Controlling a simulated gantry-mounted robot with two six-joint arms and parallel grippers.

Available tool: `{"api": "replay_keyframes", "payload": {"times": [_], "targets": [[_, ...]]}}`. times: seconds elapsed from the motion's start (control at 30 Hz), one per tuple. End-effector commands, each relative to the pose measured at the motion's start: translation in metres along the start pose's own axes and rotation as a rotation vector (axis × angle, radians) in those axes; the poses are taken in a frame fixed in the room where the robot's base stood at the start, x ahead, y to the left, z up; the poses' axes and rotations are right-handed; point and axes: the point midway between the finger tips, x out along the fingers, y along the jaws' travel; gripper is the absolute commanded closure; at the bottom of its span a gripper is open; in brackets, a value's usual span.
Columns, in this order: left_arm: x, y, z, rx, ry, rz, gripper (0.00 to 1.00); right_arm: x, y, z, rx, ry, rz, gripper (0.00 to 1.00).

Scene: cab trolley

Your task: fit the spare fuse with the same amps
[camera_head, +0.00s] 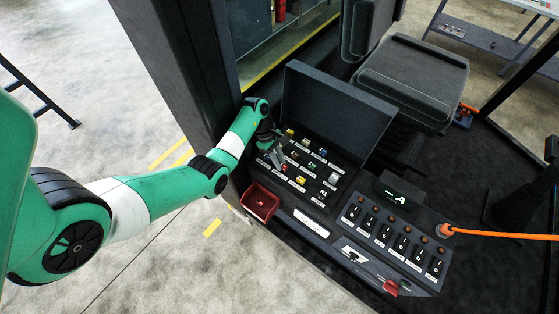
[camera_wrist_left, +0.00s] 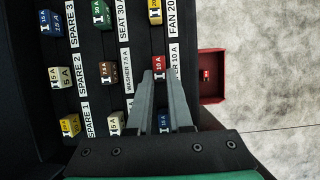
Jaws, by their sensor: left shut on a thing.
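The open fuse box (camera_head: 318,203) holds rows of coloured fuses with white labels. My left gripper (camera_wrist_left: 159,76) is shut on a red 10 A fuse (camera_wrist_left: 158,66), beside a label ending in "ER 10 A"; it also shows in the head view (camera_head: 277,160), low over the box. Whether the fuse is fully seated I cannot tell. In the wrist view a yellow fuse (camera_wrist_left: 70,125) sits by SPARE 1, a tan 5 A fuse (camera_wrist_left: 61,77) by SPARE 2 and a blue 15 A fuse (camera_wrist_left: 51,23) by SPARE 3. My right gripper is not in view.
A red tray (camera_head: 260,201) is beside the box; a small red piece (camera_wrist_left: 207,76) lies in it. The raised lid (camera_head: 335,108) stands behind the fuses.

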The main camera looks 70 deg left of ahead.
Motion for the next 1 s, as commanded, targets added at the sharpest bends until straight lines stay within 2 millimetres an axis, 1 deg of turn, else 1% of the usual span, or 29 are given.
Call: {"api": "replay_keyframes", "payload": {"times": [1.0], "targets": [[0.0065,0.0000,-0.0027,0.000,0.000,0.000,1.00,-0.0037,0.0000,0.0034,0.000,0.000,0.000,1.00]]}}
